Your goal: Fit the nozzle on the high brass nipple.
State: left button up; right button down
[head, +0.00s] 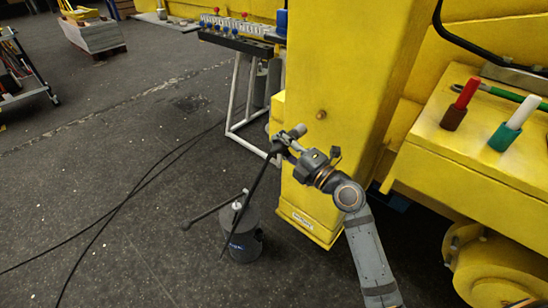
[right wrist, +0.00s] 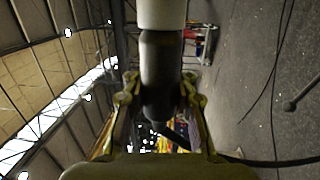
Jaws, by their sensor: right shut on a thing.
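The brass nipple (head: 321,114) is a small round knob on the face of the yellow column, upper middle of the head view. My right gripper (head: 285,146) is shut on the nozzle, a dark cylinder with a pale end (head: 298,131), just left of and below the nipple in the picture. The nozzle appears apart from the nipple, but the depth between them is hard to judge. In the right wrist view the nozzle (right wrist: 161,75) lies between both fingers, its pale part at the top edge. The nipple is not visible there. My left gripper is out of view.
A dark hose (head: 252,190) hangs from the nozzle towards a grey drum (head: 243,240) with a long bar handle (head: 210,212). A white-legged stand (head: 240,105) is behind. A yellow ledge (head: 490,135) with red and white capped pieces is at right. Black cables cross the floor.

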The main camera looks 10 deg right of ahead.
aim_at(300, 126)
jog(key=shift+w+d+r, duration=0.15)
jog(key=shift+d, duration=0.35)
jog(key=shift+w+d, duration=0.15)
jog(key=shift+d, duration=0.1)
jog(key=shift+w+d+p, duration=0.3)
jog(key=shift+w+d, duration=0.25)
jog(key=shift+d, duration=0.1)
jog(key=shift+w+d, duration=0.25)
jog(key=shift+w, duration=0.05)
jog(key=shift+w+d, duration=0.4)
jog(key=shift+d, duration=0.2)
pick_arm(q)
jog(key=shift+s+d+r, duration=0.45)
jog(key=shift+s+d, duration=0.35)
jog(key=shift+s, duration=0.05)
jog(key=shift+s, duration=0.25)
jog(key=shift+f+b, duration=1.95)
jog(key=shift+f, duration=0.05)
pick_arm(e)
jog(key=shift+w+d, duration=0.95)
jog(key=shift+d, duration=0.25)
